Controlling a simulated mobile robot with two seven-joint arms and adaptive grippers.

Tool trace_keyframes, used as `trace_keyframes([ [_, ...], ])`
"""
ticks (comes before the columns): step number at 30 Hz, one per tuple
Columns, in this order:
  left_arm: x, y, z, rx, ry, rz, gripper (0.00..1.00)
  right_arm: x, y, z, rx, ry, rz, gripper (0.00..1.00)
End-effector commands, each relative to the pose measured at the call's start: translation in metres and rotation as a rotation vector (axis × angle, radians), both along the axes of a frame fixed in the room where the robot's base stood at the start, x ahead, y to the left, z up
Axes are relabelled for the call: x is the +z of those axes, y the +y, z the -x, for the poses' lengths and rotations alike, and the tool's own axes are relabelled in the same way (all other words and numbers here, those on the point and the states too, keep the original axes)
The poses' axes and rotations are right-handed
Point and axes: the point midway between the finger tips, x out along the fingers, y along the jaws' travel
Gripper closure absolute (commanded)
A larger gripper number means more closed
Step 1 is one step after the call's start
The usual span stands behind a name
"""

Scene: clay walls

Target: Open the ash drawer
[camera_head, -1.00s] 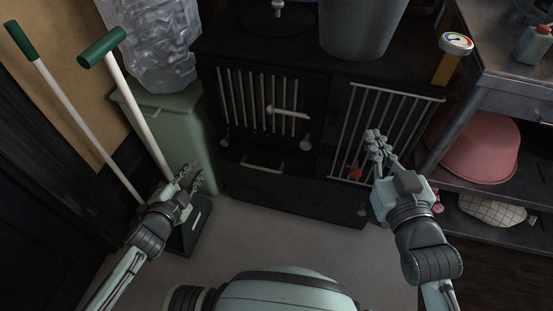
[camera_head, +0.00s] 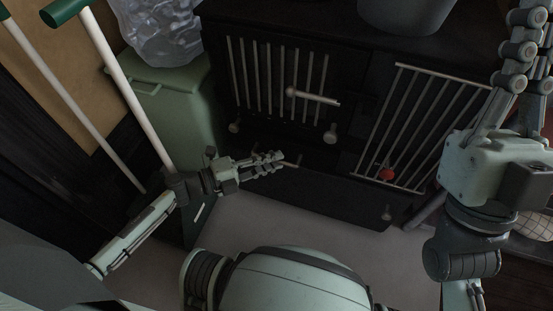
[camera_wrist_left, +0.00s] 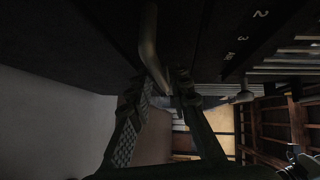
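The ash drawer (camera_head: 335,190) is the low dark front at the bottom of the black stove, and it looks shut. Its pale bar handle (camera_head: 296,162) shows just past the fingertips of my left gripper (camera_head: 275,161), which reaches in from the left. In the left wrist view the handle (camera_wrist_left: 150,45) runs down between the two fingertips of that gripper (camera_wrist_left: 163,85). The fingers stand apart around the handle; I cannot tell whether they touch it. My right gripper (camera_head: 530,45) is raised at the upper right, away from the drawer, with its tips near the picture's edge.
Above the drawer are a barred stove door (camera_head: 275,75) with a latch handle (camera_head: 315,97) and a second barred grate (camera_head: 420,130) with a red knob (camera_head: 387,174). A green bin (camera_head: 180,105) and white-handled tools (camera_head: 120,80) stand close on the left. Grey floor lies in front.

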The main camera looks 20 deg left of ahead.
Motion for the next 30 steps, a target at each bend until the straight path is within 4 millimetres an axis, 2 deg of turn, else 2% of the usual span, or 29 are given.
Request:
trace_keyframes([
  [3,-0.0012,-0.0071,-0.0077,0.002,-0.001,0.000,0.81,0.0005,-0.0012,0.0022,-0.001,-0.017,-0.005,1.00],
  [12,-0.0016,-0.0100,-0.0096,0.002,0.000,0.000,0.81,0.0017,-0.0019,0.0038,-0.002,-0.027,-0.008,1.00],
  [18,-0.0017,-0.0098,-0.0094,0.002,0.001,0.000,1.00,0.0016,-0.0018,0.0037,-0.002,-0.027,-0.008,1.00],
  [30,-0.0020,-0.0093,-0.0092,0.002,0.001,0.000,1.00,0.0012,-0.0017,0.0031,-0.002,-0.024,-0.007,1.00],
])
